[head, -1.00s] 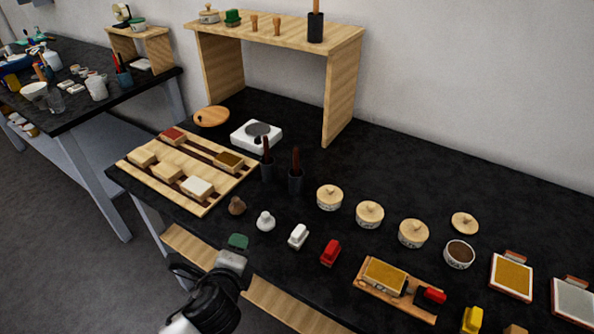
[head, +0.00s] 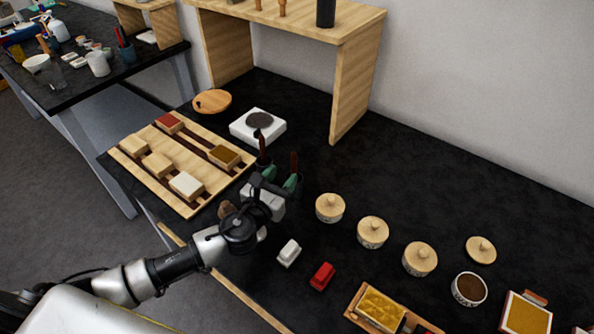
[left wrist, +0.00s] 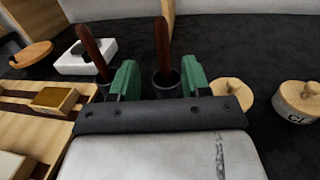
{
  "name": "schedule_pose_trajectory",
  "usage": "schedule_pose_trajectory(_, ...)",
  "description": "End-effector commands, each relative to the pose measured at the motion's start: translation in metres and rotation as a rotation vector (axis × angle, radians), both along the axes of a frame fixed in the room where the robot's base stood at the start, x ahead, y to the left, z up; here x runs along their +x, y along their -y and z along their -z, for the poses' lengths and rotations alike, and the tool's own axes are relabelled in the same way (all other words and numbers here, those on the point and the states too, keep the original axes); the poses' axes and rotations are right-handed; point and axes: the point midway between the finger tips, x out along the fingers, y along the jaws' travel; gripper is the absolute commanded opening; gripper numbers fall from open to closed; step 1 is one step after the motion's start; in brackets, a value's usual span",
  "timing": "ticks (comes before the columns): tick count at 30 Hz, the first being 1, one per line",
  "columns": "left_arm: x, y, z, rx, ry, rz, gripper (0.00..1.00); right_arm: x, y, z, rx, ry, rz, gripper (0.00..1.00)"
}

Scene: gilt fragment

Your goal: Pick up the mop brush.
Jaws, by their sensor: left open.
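One handle (head: 262,145) is on the left, the other handle (head: 294,162) on the right; I cannot tell which is the mop brush, as the bristles are hidden in the cups. My left gripper (head: 280,178) is open, its green fingertips just in front of the cups. In the left wrist view, the right handle (left wrist: 162,45) and its cup (left wrist: 166,84) show between the fingers; the left handle (left wrist: 92,50) is outside the left finger. My right gripper is not in view.
The slotted wooden board (head: 165,185) with several blocks lies left of the gripper. A white burner (head: 258,127) stands behind the cups. Lidded pots (head: 330,208) line up to the right; a white piece (head: 289,253) and a red piece (head: 322,276) lie in front.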

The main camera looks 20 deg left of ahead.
Motion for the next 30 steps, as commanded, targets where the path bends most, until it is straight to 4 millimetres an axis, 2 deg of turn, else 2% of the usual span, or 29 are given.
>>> schedule_pose_trajectory(3, 0.017, 0.004, -0.002, -0.003, 0.0, -0.001, 0.47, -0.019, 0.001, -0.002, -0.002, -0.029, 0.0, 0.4)
schedule_pose_trajectory(6, 0.023, 0.005, -0.001, -0.003, -0.001, -0.001, 0.47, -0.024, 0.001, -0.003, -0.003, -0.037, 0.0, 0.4)
schedule_pose_trajectory(18, 0.07, 0.018, -0.002, -0.004, -0.001, -0.001, 0.47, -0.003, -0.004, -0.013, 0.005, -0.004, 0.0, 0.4)
schedule_pose_trajectory(26, 0.074, 0.019, -0.001, -0.004, -0.002, 0.0, 0.47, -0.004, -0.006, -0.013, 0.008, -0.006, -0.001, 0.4)
schedule_pose_trajectory(27, 0.074, 0.019, -0.001, -0.004, -0.002, 0.0, 0.46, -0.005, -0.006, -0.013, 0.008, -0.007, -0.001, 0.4)
schedule_pose_trajectory(30, 0.074, 0.019, -0.001, -0.004, -0.002, -0.001, 0.3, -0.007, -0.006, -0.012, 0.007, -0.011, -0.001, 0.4)
